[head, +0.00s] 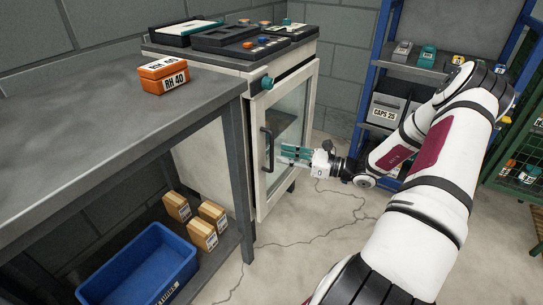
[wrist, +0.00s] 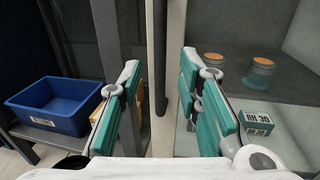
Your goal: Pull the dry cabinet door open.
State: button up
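The dry cabinet (head: 205,150) stands against the back wall beyond the bench. Its door (head: 261,190) has a pale frame, a glass pane and a black vertical handle (head: 268,150) on its left side. The door looks shut or nearly so. My gripper (head: 284,153) is in front of the door, just right of the handle in the head view. In the wrist view its teal-padded fingers are spread apart (wrist: 160,64), with the dark handle bar (wrist: 160,85) in the gap between them. I see no finger pressing on the bar; the exact depth is unclear.
A grey bench (head: 110,105) stands left of the door, an orange RH 40 box (head: 163,75) on top. A blue bin (head: 140,265) is below. A blue-framed rack (head: 370,85) stands behind my arm. Jars and an RH 30 box (wrist: 256,123) show through the glass. Floor before the door is clear.

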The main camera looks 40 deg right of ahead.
aim_at(272, 169)
jog(key=shift+b+x, duration=0.65)
jog(key=shift+x, duration=1.85)
grip_shut()
